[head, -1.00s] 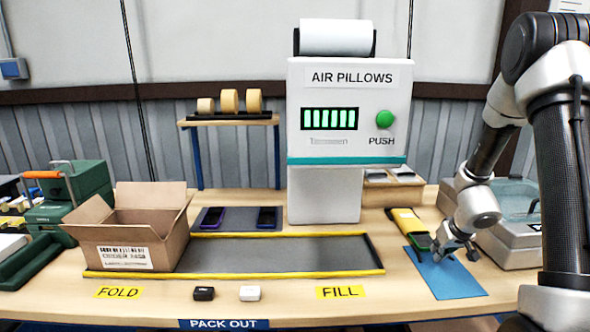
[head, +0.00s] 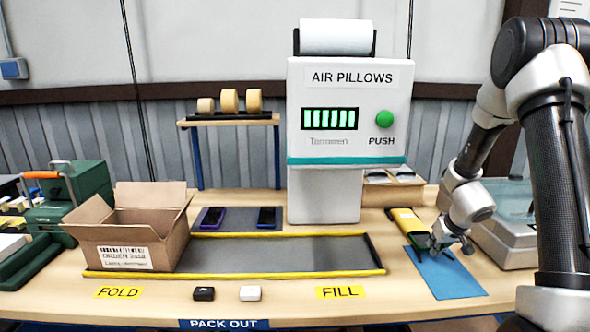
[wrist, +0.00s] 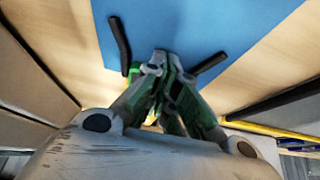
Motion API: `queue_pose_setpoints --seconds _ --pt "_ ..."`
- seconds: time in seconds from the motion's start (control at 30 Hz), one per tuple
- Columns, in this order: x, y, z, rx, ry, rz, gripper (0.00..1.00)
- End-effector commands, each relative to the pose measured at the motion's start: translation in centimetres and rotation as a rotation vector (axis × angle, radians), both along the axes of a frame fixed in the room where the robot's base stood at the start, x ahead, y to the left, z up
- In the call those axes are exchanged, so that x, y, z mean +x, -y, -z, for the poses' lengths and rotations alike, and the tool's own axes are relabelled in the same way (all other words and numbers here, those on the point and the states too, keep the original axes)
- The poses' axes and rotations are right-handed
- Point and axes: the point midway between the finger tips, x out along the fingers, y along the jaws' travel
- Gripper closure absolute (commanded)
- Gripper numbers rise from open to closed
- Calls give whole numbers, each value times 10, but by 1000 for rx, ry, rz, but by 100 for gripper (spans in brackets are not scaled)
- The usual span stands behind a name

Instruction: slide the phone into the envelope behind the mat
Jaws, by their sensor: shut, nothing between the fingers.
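The blue mat (head: 452,277) lies at the right of the bench; it also fills the top of the wrist view (wrist: 215,25). The yellow envelope (head: 404,217) lies behind it, with a dark opening toward the mat. The green-edged phone (head: 418,240) is at that opening, between envelope and mat; how far it is inside is hard to tell. My gripper (head: 438,249) is shut and empty, low at the phone's near end. In the wrist view my closed fingertips (wrist: 157,66) cover much of the phone, and green shows around them. Whether they touch it is unclear.
A grey lidded case (head: 505,235) stands close on the right. The yellow-edged grey tray (head: 290,253) and the air pillow machine (head: 345,190) are to the left. Two more phones lie on a dark pad (head: 252,217) behind the tray. An open carton (head: 130,235) stands further left.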

Motion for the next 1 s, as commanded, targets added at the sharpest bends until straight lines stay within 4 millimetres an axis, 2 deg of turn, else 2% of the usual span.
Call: queue_pose_setpoints --seconds 0.4,0.87,1.0 --pt "24 -1 0 -1 0 -3 100" --pt "28 -1 0 0 0 -1 100" --pt "35 -1 0 0 1 -1 100"
